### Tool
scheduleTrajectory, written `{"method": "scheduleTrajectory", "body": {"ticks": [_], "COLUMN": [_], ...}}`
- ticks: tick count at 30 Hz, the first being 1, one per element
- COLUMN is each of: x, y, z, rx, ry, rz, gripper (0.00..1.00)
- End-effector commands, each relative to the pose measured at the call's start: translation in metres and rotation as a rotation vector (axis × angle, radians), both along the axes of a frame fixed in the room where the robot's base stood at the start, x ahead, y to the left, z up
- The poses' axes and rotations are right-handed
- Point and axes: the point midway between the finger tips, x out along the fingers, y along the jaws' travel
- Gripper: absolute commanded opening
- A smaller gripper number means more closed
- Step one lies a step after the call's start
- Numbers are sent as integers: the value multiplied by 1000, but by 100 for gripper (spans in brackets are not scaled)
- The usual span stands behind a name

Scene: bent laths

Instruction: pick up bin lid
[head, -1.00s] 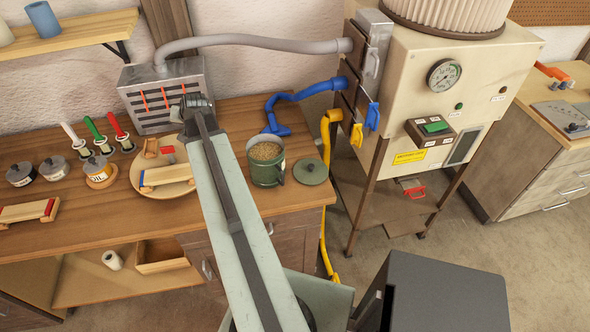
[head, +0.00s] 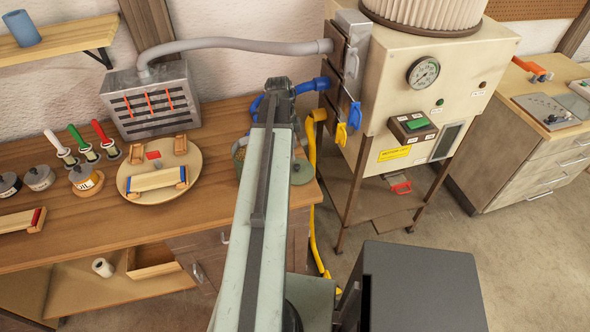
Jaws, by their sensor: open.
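The bin lid is a small round green lid (head: 302,172) with a knob, lying on the workbench near its right end. My arm covers its left part. The green bin (head: 238,172) with grainy tan filling stands just left of the lid, mostly hidden behind my arm. My arm reaches forward over the bench between them, and its dark wrist end shows beyond the lid, near the blue hose. The fingers of my gripper are hidden behind the wrist and arm.
A round wooden tray (head: 135,191) with small wooden blocks lies left of the bin. A slotted metal box (head: 150,100) stands at the back.

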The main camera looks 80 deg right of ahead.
Motion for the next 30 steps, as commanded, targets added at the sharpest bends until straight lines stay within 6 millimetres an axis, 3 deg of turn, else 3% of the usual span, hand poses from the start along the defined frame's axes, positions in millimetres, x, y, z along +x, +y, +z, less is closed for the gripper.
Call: {"method": "scheduleTrajectory", "body": {"ticks": [6, 13, 21, 28, 29, 30], "x": [-8, -12, -19, -20, -20, -20], "y": [-2, -3, -3, -3, -3, -3], "z": [-29, -37, -80, -77, -77, -77], "rx": [-1, -2, -2, -2, -2, -2], "ry": [-2, -2, -3, -3, -3, -3], "rz": [-7, -11, -11, -11, -11, -11], "gripper": [47, 47, 47, 47, 44, 33]}}
